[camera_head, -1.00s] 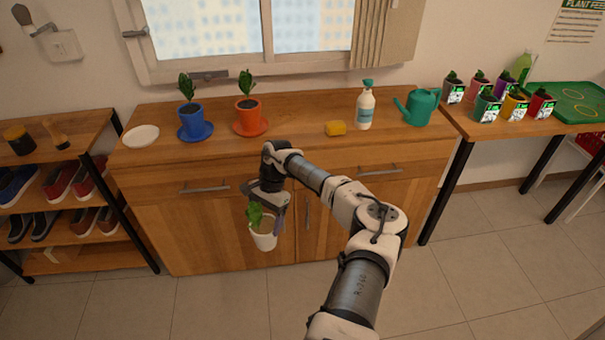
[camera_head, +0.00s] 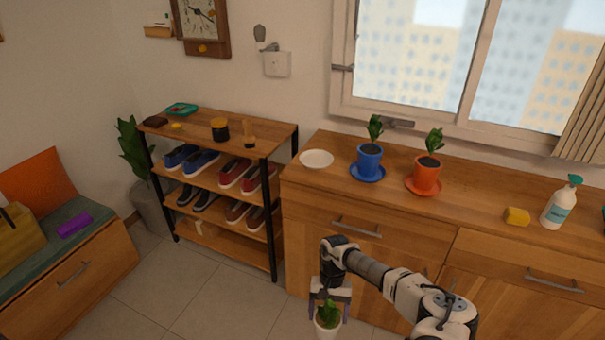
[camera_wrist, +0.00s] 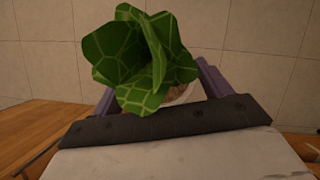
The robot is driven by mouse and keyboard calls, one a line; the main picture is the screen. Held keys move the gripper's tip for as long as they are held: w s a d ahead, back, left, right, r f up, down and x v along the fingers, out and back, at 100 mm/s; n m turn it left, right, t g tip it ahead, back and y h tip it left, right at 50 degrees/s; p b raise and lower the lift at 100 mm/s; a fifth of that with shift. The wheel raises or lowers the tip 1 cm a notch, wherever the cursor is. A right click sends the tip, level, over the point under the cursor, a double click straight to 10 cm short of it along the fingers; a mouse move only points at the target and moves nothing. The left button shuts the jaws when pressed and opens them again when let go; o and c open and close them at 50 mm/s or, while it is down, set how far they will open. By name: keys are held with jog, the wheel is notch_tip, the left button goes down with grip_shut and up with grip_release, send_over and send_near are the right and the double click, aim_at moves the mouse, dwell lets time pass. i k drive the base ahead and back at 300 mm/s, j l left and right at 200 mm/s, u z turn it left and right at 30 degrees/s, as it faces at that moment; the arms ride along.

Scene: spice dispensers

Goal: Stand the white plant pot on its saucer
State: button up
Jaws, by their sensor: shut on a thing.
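The white plant pot (camera_head: 327,330) with a green leafy plant hangs low in front of the cabinet, partly cut off by the bottom edge of the head view. My gripper (camera_head: 329,312) is shut on the pot, which looks roughly upright. In the wrist view, the green plant (camera_wrist: 140,58) covers most of the pot, and only part of the white rim (camera_wrist: 184,93) shows between the fingers. The white saucer (camera_head: 317,158) lies empty at the left end of the cabinet top, above and apart from the pot.
On the cabinet top, a blue pot (camera_head: 369,160) and an orange pot (camera_head: 427,176) stand on matching saucers right of the white saucer. A yellow sponge (camera_head: 517,216) and a spray bottle (camera_head: 558,205) are farther right. A shoe rack (camera_head: 215,137) stands to the left.

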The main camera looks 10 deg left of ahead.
aim_at(316, 160)
jog(key=i+j+u, duration=0.15)
jog(key=j, duration=0.4)
jog(key=i+j+u, duration=0.2)
jog(key=i+j, duration=0.2)
jog(key=i+j+u, duration=0.15)
jog(key=i+j, duration=0.2)
jog(key=j, duration=0.15)
